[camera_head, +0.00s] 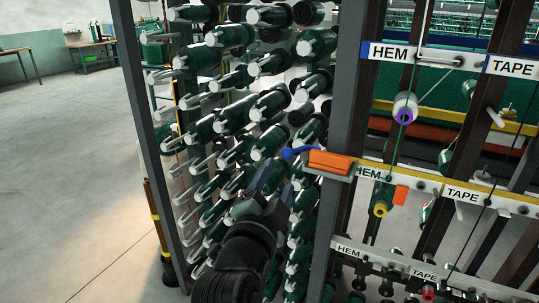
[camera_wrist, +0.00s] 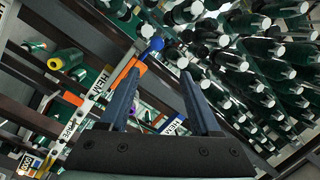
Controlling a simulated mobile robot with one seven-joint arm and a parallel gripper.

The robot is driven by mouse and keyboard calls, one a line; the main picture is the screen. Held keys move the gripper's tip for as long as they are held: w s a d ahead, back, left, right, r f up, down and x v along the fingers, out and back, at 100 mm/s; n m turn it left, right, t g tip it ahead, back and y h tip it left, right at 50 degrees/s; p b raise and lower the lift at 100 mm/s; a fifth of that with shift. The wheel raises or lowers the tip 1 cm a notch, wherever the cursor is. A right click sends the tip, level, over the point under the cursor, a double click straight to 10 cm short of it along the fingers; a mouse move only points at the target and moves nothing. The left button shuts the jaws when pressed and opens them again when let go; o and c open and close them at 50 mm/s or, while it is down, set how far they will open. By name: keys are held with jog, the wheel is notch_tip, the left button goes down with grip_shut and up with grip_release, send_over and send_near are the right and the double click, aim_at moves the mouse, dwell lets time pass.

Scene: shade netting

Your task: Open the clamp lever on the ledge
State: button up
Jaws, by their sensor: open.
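An orange block (camera_head: 333,161) sits on a small grey ledge (camera_head: 326,175) fixed to the upright post. A blue lever (camera_head: 296,152) sticks out from its left side. In the wrist view the blue lever end (camera_wrist: 153,46) and the orange block (camera_wrist: 130,71) show beyond the fingertips, toward the left finger. My gripper (camera_head: 277,178) is below and left of the lever in the head view, partly blended with the dark spools behind. In the wrist view my gripper (camera_wrist: 160,73) is open, with nothing between its two fingers. I see no contact with the lever.
A rack of green spools with white ends (camera_head: 230,120) stands close behind and left of my gripper. The grey post (camera_head: 345,100) and rails labelled HEM and TAPE (camera_head: 440,58) stand to the right. Open concrete floor (camera_head: 70,180) lies at left.

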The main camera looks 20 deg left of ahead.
aim_at(286, 157)
jog(key=w+a, duration=0.1)
jog(key=w, duration=0.3)
jog(key=w+a+f, duration=0.1)
jog(key=w, duration=0.3)
jog(key=w+a, duration=0.1)
jog(key=w, duration=0.4)
jog(key=shift+f, duration=0.15)
grip_shut()
dwell(1.3)
